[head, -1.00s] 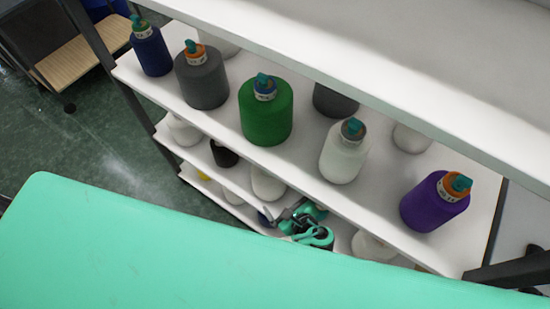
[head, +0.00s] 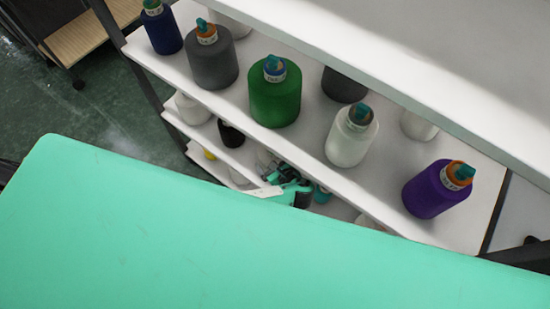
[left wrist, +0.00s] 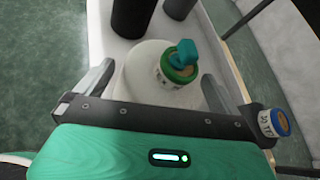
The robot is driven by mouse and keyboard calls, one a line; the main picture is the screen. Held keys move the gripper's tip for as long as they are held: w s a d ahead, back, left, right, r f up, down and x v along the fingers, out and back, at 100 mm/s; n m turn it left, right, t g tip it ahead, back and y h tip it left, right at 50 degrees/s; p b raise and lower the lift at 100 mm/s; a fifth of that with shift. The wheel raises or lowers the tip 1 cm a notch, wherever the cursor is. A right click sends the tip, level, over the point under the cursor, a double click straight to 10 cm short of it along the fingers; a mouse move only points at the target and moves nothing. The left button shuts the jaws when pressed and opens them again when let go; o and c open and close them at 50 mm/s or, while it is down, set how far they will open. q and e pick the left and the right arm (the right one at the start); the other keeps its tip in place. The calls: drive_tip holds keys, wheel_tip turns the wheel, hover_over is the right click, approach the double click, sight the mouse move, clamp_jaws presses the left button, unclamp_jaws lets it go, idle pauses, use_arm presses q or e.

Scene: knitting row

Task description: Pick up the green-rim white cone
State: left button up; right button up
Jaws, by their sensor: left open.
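The green-rim white cone (left wrist: 146,76) is in the left wrist view, a wide white body with a green rim, a yellowish label and a teal tip on top. My left gripper (left wrist: 157,78) is open, with one finger on each side of the cone. I cannot tell whether either finger touches it. In the head view my left gripper (head: 285,186) is at the lower shelves, partly hidden behind the green surface's edge, and I cannot pick out the target cone there for certain. My right gripper is not in view.
Dark cones (left wrist: 130,18) stand just beyond the target. A blue-topped cone (left wrist: 279,122) is at the right of the gripper. The upper shelf above holds green (head: 275,100), white (head: 347,145) and purple (head: 428,195) cones. A green surface (head: 180,230) fills the foreground.

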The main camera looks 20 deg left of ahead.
use_arm(q)
drive_tip(key=shift+w+a+f, duration=0.3)
drive_tip(key=shift+w+a, duration=0.1)
drive_tip(key=shift+w, duration=0.05)
drive_tip(key=c, duration=1.7)
drive_tip(key=shift+r, duration=0.15)
